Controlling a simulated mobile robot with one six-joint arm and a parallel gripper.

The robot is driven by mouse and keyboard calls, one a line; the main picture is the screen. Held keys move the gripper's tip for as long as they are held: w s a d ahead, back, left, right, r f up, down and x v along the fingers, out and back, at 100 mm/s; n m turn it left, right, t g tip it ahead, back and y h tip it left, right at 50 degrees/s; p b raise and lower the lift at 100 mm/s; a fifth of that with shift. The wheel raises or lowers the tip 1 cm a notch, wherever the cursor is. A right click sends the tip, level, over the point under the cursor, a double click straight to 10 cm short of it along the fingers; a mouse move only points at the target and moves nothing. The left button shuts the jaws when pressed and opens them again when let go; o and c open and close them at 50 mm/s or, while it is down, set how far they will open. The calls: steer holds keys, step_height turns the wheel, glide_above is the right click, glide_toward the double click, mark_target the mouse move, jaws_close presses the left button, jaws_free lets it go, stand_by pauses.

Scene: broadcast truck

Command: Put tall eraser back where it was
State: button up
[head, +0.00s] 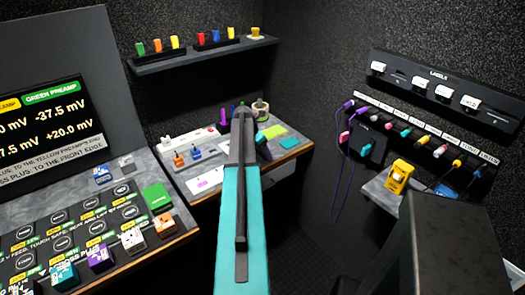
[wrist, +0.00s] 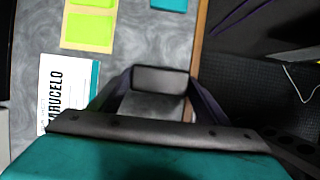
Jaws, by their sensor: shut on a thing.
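My gripper (wrist: 160,90) is shut on a dark block, which I take to be the tall eraser (wrist: 160,78), seen between its two fingers in the wrist view. The block's near end is hidden behind the gripper body. In the head view my arm reaches over the back desk and hides most of the gripper. The grey desk top (wrist: 118,48) lies below the block. I cannot tell whether the block touches it.
Yellow-green notes (wrist: 90,25), a teal note (wrist: 170,4) and a printed card (wrist: 68,95) lie on the desk. The desk's right edge is close.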

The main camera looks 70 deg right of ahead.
steer(key=shift+f, duration=0.1)
steer(key=o, duration=1)
steer(key=b+v, duration=0.2)
steer(key=v, duration=1)
stand_by(0.6)
steer(key=shift+s, duration=0.15)
